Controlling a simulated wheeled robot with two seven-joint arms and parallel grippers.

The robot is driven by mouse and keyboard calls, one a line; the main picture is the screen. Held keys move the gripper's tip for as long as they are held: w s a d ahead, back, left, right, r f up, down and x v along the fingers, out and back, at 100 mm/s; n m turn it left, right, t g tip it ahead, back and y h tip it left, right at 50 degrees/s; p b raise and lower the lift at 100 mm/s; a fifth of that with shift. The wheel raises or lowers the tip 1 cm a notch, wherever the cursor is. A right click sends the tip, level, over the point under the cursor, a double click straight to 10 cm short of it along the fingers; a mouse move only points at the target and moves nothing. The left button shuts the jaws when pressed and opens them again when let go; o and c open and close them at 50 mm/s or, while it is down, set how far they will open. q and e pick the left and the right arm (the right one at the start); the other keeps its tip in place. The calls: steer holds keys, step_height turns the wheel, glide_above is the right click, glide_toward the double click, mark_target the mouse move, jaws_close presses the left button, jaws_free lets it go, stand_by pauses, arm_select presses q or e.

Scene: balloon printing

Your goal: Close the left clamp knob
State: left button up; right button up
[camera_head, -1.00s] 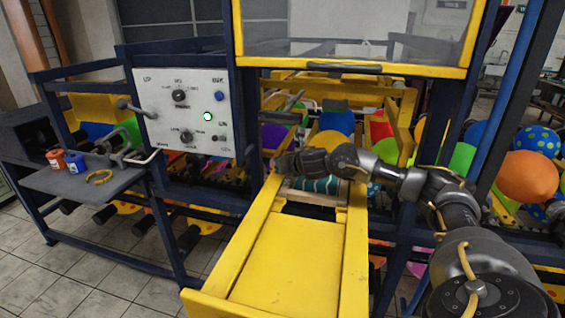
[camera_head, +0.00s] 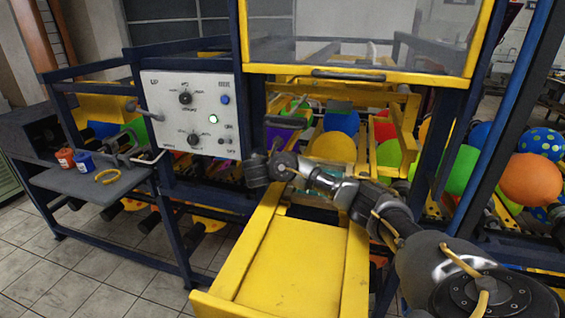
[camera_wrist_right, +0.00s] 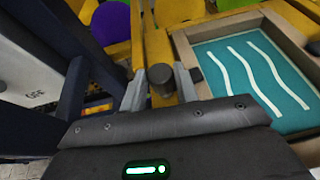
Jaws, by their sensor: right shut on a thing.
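The left clamp knob (camera_wrist_right: 160,78) is a dark, short cylinder on the yellow rail in the right wrist view. My right gripper (camera_wrist_right: 160,88) has its two grey fingers on either side of this knob and is shut on it. In the head view my right gripper (camera_head: 256,168) is at the left side of the yellow frame, under the control panel's right edge, and it hides the knob there. A teal printing screen (camera_wrist_right: 255,75) with white wavy lines lies in a wooden frame just right of the fingers. My left gripper is not in view.
A white control panel (camera_head: 192,112) stands close to the left of my right gripper. The yellow tray (camera_head: 290,262) in front is bare. A clear yellow-framed guard (camera_head: 355,40) is above. Colored balloons (camera_head: 530,178) fill the machine behind. A side shelf (camera_head: 95,178) holds small ink bottles.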

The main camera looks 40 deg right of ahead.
steer(key=shift+w+m+g+h, duration=0.1)
steer(key=shift+m+g+h, duration=0.2)
steer(key=shift+m+g, duration=0.35)
steer(key=shift+g, duration=0.25)
steer(key=o, duration=1)
steer(key=shift+a, duration=0.1)
